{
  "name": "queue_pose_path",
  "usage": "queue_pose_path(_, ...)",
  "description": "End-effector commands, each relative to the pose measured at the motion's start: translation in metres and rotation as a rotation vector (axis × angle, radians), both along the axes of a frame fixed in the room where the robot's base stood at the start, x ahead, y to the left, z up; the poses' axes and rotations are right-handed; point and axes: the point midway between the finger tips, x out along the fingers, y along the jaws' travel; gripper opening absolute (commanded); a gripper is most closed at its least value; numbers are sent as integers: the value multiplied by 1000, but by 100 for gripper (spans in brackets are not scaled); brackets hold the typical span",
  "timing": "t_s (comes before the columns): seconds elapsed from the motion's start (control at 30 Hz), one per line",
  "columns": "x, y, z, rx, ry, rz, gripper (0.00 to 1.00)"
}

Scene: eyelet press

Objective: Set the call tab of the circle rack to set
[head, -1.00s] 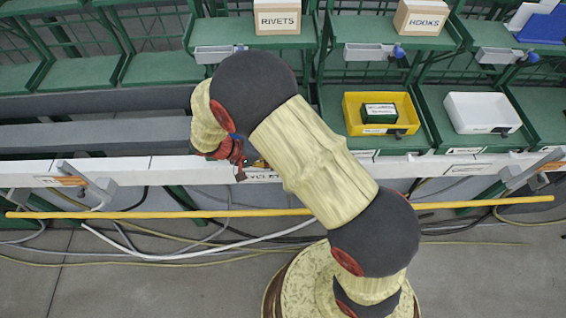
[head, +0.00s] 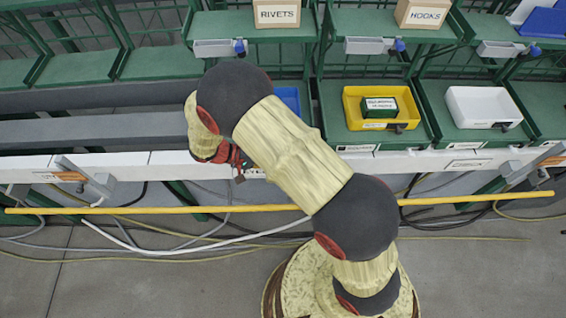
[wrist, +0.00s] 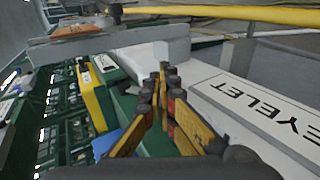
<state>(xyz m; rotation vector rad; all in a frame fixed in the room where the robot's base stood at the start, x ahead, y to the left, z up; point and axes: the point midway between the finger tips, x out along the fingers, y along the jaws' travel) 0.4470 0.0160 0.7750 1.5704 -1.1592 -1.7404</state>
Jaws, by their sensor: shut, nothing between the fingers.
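My gripper (head: 238,168) is low at the white front rail, partly behind my own arm in the head view. In the wrist view its yellow, red and black fingers (wrist: 165,80) are shut and empty, beside the white rail's EYELET label (wrist: 245,100). The fingers point toward a grey bracket (wrist: 95,42) on the rail. I cannot make out a circle mark or tell which part is the circle rack's call tab. Grey holders with blue knobs, one at the upper left (head: 212,47), sit along the upper shelf edge.
A yellow bin (head: 351,112) with a green box and a white bin (head: 484,107) stand on the green lower shelf. A blue bin (head: 288,99) is partly behind my arm. A yellow bar (head: 110,210) runs along the front above cables. RIVETS (head: 277,14) and HOOKS (head: 423,13) boxes stand above.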

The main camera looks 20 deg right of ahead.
Motion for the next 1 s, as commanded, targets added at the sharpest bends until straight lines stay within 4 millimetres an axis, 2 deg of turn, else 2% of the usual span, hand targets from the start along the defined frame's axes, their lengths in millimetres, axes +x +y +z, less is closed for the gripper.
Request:
queue_pose_path(0.4, 0, 0, 1, 0, 0, 0, 0)
queue_pose_path(0.8, 0, 0, 16, 1, 0, 0, 0)
queue_pose_path(1.0, 0, 0, 16, 0, 0, 0, 0)
